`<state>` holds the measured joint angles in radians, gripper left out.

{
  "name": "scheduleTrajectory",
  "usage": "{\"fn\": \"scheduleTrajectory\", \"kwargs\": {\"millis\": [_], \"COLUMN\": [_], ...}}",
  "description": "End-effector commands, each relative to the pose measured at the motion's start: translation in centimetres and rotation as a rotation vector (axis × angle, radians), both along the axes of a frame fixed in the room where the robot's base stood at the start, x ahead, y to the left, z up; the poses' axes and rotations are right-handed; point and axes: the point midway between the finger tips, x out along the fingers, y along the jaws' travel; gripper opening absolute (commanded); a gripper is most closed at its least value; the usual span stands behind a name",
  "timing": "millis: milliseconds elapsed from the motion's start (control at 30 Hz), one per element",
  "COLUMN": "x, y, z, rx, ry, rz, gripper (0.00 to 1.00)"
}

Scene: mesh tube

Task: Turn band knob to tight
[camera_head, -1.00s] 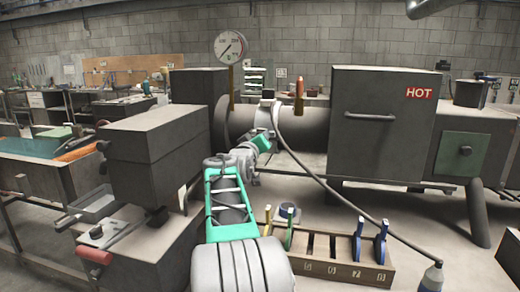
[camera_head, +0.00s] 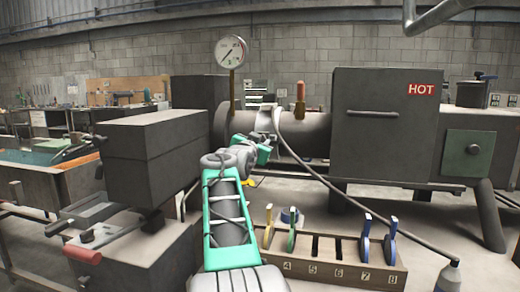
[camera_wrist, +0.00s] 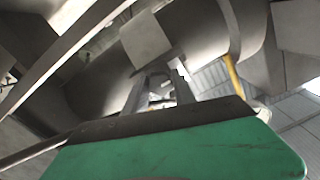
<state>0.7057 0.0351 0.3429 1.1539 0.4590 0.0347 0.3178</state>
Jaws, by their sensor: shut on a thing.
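The light metal band (camera_head: 266,119) wraps the dark horizontal tube (camera_head: 308,132) in the head view. It also shows as a pale plate in the wrist view (camera_wrist: 145,40). My gripper (camera_head: 267,136) is at the near side of the band, its green body just below it. In the wrist view my gripper (camera_wrist: 160,90) has its two dark fingers on either side of a small grey part, the band knob (camera_wrist: 160,86). The fingers are shut on it. The knob's shape and turn are hard to make out, and in the head view my gripper hides it.
A round gauge (camera_head: 230,52) and an orange-handled valve (camera_head: 300,100) stand on the tube. A dark box marked HOT (camera_head: 385,125) is at right. A wooden rack (camera_head: 330,262) with coloured handles stands in front.

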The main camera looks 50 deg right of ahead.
Motion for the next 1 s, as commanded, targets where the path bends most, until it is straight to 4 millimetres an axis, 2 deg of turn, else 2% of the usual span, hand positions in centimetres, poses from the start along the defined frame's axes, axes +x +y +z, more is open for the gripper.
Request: {"fn": "scheduleTrajectory", "kwargs": {"millis": [33, 1000], "x": [0.06, 0.23], "y": [0.00, 0.09], "z": [-0.43, -0.09], "rx": [0.017, 0.381], "ry": [-0.037, -0.883], "rz": [0.000, 0.002], "gripper": [0.00, 0.00]}}
